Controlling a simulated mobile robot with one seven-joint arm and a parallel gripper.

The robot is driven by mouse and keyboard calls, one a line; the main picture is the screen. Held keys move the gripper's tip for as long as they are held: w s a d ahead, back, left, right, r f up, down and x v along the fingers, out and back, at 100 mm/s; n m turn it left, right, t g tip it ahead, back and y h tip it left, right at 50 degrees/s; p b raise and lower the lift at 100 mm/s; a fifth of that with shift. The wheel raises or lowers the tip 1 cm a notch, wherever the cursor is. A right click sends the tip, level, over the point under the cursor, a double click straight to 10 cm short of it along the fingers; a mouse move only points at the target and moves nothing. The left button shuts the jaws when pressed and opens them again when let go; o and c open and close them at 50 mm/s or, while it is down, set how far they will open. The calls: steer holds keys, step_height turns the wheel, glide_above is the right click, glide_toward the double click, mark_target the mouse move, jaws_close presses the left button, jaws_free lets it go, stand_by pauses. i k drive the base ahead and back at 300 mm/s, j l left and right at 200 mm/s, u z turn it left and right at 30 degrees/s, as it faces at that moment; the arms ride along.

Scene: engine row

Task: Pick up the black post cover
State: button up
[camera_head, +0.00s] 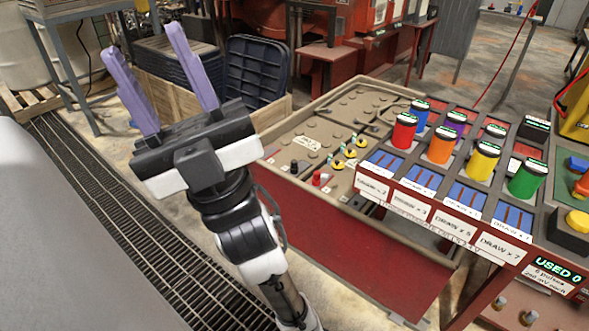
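A small black cap (293,167), which looks like the black post cover, stands on the near-left part of a tan top surface. A small red cap (317,179) stands just right of it. My gripper (142,42) has two purple fingers spread wide apart, with nothing between them. It points up and away at the left of the view, raised over the floor side. It is clearly apart from the black cap, which lies to the right of the gripper body.
The tan-topped red unit (340,235) also bears yellow-and-black knobs (350,152). To its right is a panel with coloured cylinders (440,145) and "DRAW" labels. A wooden crate (180,85) with dark bins stands behind my gripper. A floor grating (110,225) runs at left.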

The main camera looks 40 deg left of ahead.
mark_target(293, 167)
steer(key=i+j, duration=0.25)
steer(key=j, duration=0.15)
steer(key=i+j, duration=0.2)
steer(key=j, duration=0.15)
steer(key=i+j+z, duration=0.1)
steer(key=i+j, duration=0.15)
steer(key=j, duration=0.15)
steer(key=i+j+z, duration=0.1)
steer(key=i+j, duration=0.75)
steer(key=i, duration=0.15)
